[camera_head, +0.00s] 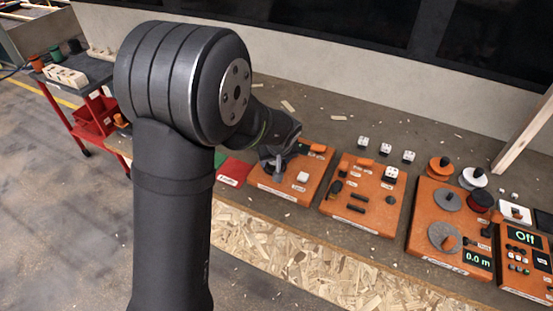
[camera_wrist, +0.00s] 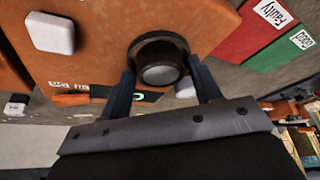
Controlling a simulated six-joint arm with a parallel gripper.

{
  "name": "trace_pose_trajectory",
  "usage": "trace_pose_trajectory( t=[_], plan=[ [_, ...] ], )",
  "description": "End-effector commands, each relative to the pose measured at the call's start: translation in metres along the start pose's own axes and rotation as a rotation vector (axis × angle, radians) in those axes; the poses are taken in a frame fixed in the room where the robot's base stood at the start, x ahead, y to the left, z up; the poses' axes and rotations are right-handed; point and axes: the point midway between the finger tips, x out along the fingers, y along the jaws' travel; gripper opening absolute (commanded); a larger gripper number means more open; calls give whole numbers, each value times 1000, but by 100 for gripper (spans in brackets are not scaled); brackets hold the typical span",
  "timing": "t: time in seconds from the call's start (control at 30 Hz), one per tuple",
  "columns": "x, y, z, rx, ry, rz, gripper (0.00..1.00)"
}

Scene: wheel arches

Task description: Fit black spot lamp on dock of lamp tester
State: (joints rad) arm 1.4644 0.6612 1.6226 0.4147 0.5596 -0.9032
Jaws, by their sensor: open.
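The black spot lamp (camera_wrist: 160,72) shows in the wrist view as a dark round body with a grey face and a black ring around its upper side. It is over the orange board of the lamp tester (camera_wrist: 110,28); I cannot tell whether it is fully seated on the dock, which is hidden. My gripper (camera_wrist: 162,80) is open, with one finger on each side of the lamp. In the head view my gripper (camera_head: 277,163) is low over the tester board (camera_head: 268,187), and the lamp is hard to make out there.
A white square button (camera_wrist: 50,32) is on the tester board. A red mat labelled Faulty (camera_wrist: 255,30) and a green mat (camera_wrist: 287,45) lie beside it. Another orange board (camera_head: 345,205) with small parts stands to the right in the head view, with several white blocks behind.

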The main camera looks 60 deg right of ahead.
Motion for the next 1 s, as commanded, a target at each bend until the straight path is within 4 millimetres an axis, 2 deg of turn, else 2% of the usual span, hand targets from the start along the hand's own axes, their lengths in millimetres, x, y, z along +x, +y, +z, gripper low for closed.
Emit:
trace_pose_trajectory(
  t=[0.03, 0.17, 0.7, 0.83, 1.0],
  plan=[
    [-1, -6, 5, -1, -14, -14, 72],
    [-23, -3, 3, -1, -6, -7, 72],
    [-140, 2, 1, 2, 7, 5, 72],
    [-160, 2, 1, 2, 7, 5, 72],
    [-172, 2, 1, 1, 7, 5, 72]
  ],
)
